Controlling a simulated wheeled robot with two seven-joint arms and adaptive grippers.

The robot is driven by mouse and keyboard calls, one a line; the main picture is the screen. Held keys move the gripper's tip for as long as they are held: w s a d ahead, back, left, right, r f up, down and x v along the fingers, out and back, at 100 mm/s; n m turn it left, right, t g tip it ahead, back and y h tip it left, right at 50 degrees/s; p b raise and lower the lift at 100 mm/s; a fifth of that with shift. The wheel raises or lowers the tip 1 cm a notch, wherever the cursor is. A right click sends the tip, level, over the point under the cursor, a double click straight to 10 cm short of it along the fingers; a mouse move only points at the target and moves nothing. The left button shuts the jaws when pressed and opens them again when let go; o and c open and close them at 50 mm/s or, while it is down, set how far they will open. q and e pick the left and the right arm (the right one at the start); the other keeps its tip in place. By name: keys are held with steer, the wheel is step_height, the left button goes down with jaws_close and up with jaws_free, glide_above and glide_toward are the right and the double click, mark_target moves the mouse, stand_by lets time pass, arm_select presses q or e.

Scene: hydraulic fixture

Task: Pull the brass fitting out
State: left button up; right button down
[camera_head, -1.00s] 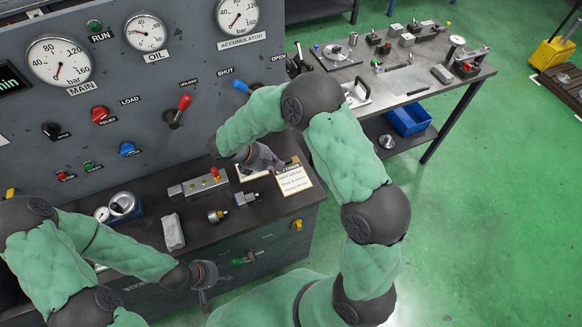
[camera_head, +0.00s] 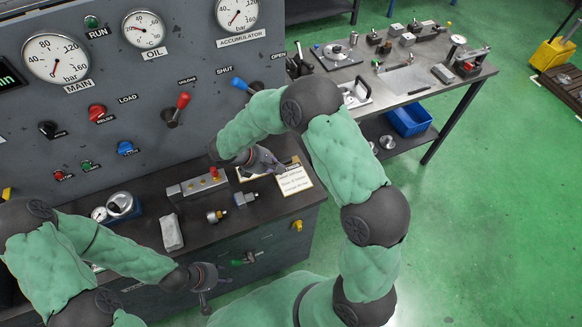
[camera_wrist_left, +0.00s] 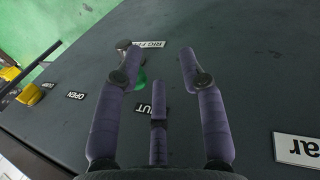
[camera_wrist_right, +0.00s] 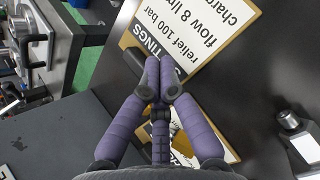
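A grey metal block (camera_head: 198,186) with a red cap lies on the dark bench ledge in the head view. My right gripper (camera_head: 277,167) is over the clipboard (camera_head: 294,180), beyond the fittings. In the right wrist view its fingertips (camera_wrist_right: 160,68) are together, with no held object visible. My left gripper (camera_head: 206,297) is in front of the ledge; its fingers (camera_wrist_left: 163,62) are apart and empty.
The gauge panel (camera_head: 90,130) rises behind. A green knob (camera_wrist_left: 140,80) is on the cabinet front. A side table (camera_head: 400,85) holds several tools.

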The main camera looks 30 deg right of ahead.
steer(key=shift+f, duration=0.1)
steer(key=c, duration=1.4)
jaws_free()
steer(key=shift+c, duration=0.2)
steer(key=v, duration=1.2)
